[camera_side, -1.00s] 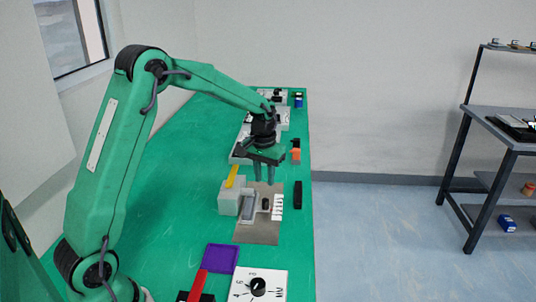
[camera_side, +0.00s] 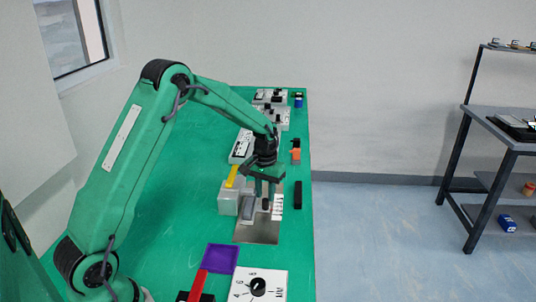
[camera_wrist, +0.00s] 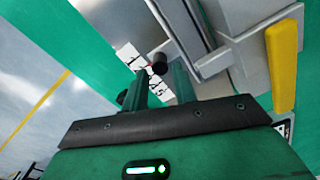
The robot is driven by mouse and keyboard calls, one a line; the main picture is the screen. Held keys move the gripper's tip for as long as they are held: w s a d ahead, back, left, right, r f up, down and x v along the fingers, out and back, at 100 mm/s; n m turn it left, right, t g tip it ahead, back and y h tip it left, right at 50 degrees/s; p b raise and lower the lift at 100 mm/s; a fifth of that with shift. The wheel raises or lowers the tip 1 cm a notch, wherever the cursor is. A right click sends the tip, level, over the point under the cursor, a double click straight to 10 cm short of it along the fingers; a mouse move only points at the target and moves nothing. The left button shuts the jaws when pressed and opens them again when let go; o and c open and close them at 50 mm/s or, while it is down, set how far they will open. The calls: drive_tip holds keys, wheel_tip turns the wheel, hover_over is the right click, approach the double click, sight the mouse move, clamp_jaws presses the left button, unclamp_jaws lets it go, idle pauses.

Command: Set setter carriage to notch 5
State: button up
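The setter is a grey-brown plate (camera_side: 257,232) with a grey rail block and a white numbered scale (camera_side: 278,206) along its right side. Its carriage shows as a small dark knob (camera_side: 265,204) beside the scale. The knob also shows in the wrist view (camera_wrist: 159,62), with white number tiles (camera_wrist: 158,88) next to it; a 5 is readable, the other marks are partly hidden by my fingers. My gripper (camera_side: 264,194) points down over the knob. In the wrist view its two fingers (camera_wrist: 160,70) are apart, with the knob just beyond the gap between their tips. I cannot tell which notch the carriage is at.
A pale box (camera_side: 229,201) with a yellow bar (camera_side: 232,176) stands left of the setter. A purple tray (camera_side: 222,258), a red bar (camera_side: 198,285) and a white dial panel (camera_side: 258,284) lie nearer. A black block (camera_side: 298,194) lies to the right.

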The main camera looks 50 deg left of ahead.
sight(265, 199)
drive_tip(key=shift+f, duration=1.75)
clamp_jaws()
